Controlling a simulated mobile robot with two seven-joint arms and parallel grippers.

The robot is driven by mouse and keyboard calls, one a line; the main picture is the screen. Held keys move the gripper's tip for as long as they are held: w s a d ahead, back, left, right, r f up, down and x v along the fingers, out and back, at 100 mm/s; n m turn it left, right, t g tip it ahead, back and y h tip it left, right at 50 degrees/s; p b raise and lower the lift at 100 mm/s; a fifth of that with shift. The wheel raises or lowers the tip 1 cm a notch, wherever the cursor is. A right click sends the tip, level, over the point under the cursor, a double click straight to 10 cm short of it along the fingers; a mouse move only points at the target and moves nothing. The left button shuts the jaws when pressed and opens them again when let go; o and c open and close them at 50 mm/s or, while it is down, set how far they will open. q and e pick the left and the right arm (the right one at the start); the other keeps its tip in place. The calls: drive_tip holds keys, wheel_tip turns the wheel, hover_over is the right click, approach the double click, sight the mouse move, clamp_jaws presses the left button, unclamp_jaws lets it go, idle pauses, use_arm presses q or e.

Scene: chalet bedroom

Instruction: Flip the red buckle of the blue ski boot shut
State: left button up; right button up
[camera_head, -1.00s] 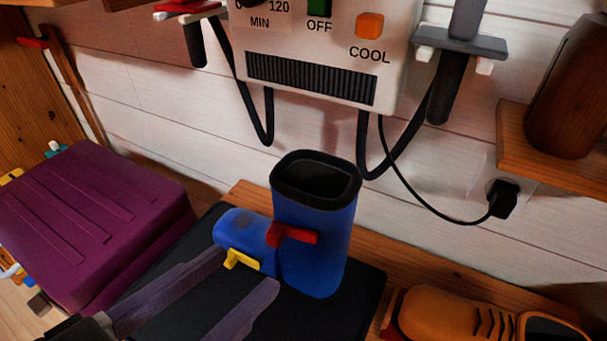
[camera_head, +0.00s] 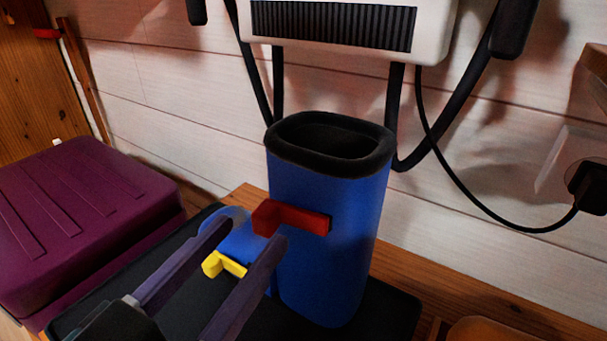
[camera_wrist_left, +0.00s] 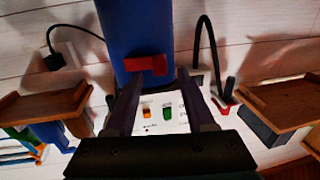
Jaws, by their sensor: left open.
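The blue ski boot (camera_head: 335,270) stands upright on a black mat, its dark-rimmed shaft open at the top. Its red buckle (camera_head: 300,218) sits on the shaft, with a block end jutting out at the left. A yellow buckle (camera_head: 222,264) is lower, on the boot's foot, which the fingers partly hide. My left gripper (camera_head: 250,233) is open and empty, its fingertips just in front of the boot, below and left of the red buckle. In the left wrist view the boot (camera_wrist_left: 137,28) and red buckle (camera_wrist_left: 147,65) lie just beyond the spread fingers (camera_wrist_left: 163,82). Contact cannot be told.
A purple case (camera_head: 80,225) stands left of the black mat (camera_head: 395,315). A white dryer unit (camera_head: 345,28) with black hoses hangs on the wall above the boot. A black plug and cable (camera_head: 588,185) are at the right.

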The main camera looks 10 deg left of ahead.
sight(290, 225)
use_arm(q)
drive_tip(key=shift+x, duration=1.2)
drive_tip(key=shift+c, duration=0.2)
clamp_jaws()
